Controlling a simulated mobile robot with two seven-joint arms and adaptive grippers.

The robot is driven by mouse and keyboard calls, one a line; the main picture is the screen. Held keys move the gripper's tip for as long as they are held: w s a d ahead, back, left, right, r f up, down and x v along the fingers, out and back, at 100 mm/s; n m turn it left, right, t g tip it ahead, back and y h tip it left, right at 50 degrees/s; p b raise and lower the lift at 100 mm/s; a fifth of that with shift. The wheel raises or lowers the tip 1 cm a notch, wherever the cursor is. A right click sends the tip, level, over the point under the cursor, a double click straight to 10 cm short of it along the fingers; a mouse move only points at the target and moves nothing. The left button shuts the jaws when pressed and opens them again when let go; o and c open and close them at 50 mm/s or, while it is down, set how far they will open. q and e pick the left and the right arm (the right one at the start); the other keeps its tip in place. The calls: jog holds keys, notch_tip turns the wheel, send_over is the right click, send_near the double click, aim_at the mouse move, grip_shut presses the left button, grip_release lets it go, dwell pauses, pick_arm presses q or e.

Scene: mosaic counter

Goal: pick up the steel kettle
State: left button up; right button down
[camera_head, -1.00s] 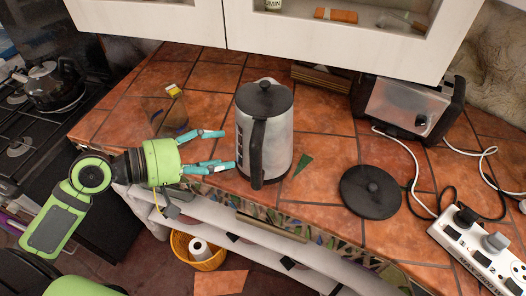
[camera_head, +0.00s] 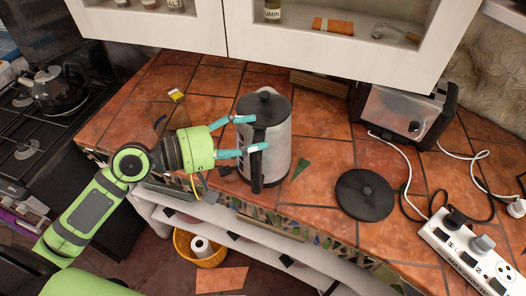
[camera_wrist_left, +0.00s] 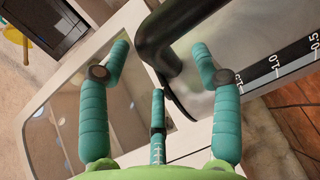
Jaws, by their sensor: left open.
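The steel kettle (camera_head: 275,152) stands upright on the tiled counter, with a black lid and a black handle (camera_head: 258,158) facing the counter's front edge. My left gripper (camera_head: 249,133) is open at the kettle's left side, its teal fingers reaching to the handle and the body. In the left wrist view, the dark handle (camera_wrist_left: 165,45) and the steel body with its level marks (camera_wrist_left: 255,40) lie ahead of the open fingers (camera_wrist_left: 160,65). I cannot tell whether any finger touches the kettle. My right gripper is not in view.
A round black lid (camera_head: 364,195) lies right of the kettle. A toaster (camera_head: 402,112) and a white power strip (camera_head: 474,254) with cables are farther right. A cabinet (camera_head: 270,50) overhangs the counter's back.

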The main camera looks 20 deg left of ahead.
pick_arm(q)
jog(key=shift+w+d+f, duration=0.1)
jog(key=shift+w+d, duration=0.1)
jog(key=shift+d, duration=0.05)
jog(key=shift+s+a+f, duration=0.1)
jog(key=shift+s, duration=0.05)
grip_shut()
jog(key=shift+r, duration=0.3)
